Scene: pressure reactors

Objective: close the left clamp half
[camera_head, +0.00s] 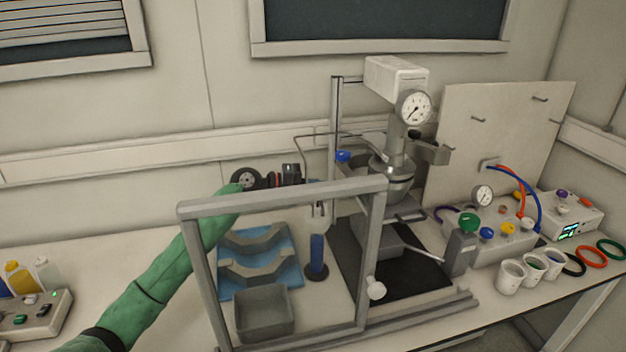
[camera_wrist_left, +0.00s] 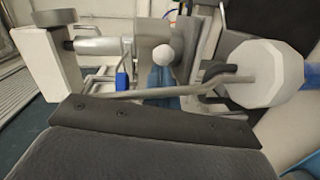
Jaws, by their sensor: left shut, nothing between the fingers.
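The reactor vessel (camera_head: 395,185) stands under the gauge head at centre right, behind the shield frame. Two grey notched clamp halves (camera_head: 252,238) (camera_head: 258,270) lie one behind the other on a blue mat (camera_head: 228,285), apart from the vessel. My left gripper (camera_head: 303,181) reaches in behind the frame's top bar, left of the vessel. It is shut and empty, its fingertips hard to make out. The left wrist view shows a white faceted knob (camera_wrist_left: 265,72) on a rod, a small white ball (camera_wrist_left: 163,54) and a blue part (camera_wrist_left: 122,80). No clamp half is clearly identifiable there.
The grey shield frame (camera_head: 285,200) stands in front of the mat, a grey bin (camera_head: 264,312) and a blue-handled tool (camera_head: 317,255). A valve box (camera_head: 490,240), white cups (camera_head: 511,277) and coloured rings (camera_head: 592,257) stand right. The table's left middle is clear.

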